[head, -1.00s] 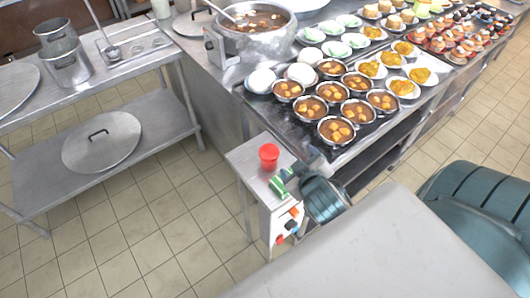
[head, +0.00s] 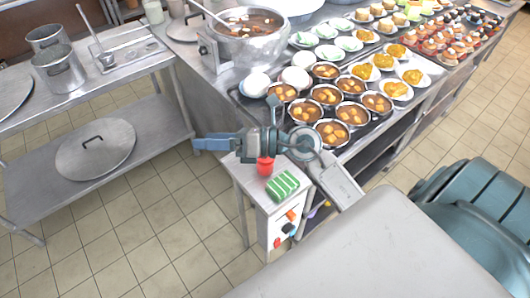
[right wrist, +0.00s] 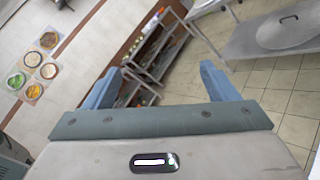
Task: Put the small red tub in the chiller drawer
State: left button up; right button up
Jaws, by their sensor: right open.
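The small red tub (head: 265,167) stands upright on the small metal-topped stand beside the stove counter. My right gripper (head: 207,143) is open and empty, its fingers pointing left in the head view. The gripper's body crosses in front of the tub's upper part and hides it. The open fingers also show in the right wrist view (right wrist: 160,85), with nothing between them and the tub out of that view. I cannot make out the chiller drawer for certain. My left gripper is not in view.
A green-and-white striped block (head: 283,185) lies on the stand (head: 244,172), close to the tub. Orange, dark and red pieces show on its white front (head: 284,228). Bowls of stew (head: 333,132) and a stockpot (head: 250,42) crowd the counter. Floor left of the stand is clear.

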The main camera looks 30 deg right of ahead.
notch_tip(320, 180, down, 6)
jog(key=d+n+g+h, duration=0.2)
jog(key=n+g+h, duration=0.1)
jog(key=h, duration=0.1)
jog(key=g+h, duration=0.4)
jog(key=h, duration=0.5)
send_over(269, 159)
jog(key=s, duration=0.1)
notch_tip(269, 159, down, 6)
jog(key=f, duration=0.1)
jog(key=shift+g, duration=0.3)
jog(key=x, duration=0.2)
jog(key=p+x, duration=0.1)
jog(key=x, duration=0.1)
jog(key=shift+d, duration=0.3)
jog(key=shift+w+f, duration=0.1)
jog(key=shift+f, duration=0.3)
jog(key=shift+w+f+p, duration=0.3)
jog(key=shift+f+p, duration=0.15)
jog(key=x, duration=0.1)
jog(key=p+x, duration=0.1)
jog(key=x, duration=0.1)
jog(key=shift+w+d+f, duration=0.1)
jog(key=shift+w+f, duration=0.05)
jog(key=shift+w, duration=0.2)
jog(key=shift+w+f, duration=0.1)
jog(key=shift+f, duration=0.35)
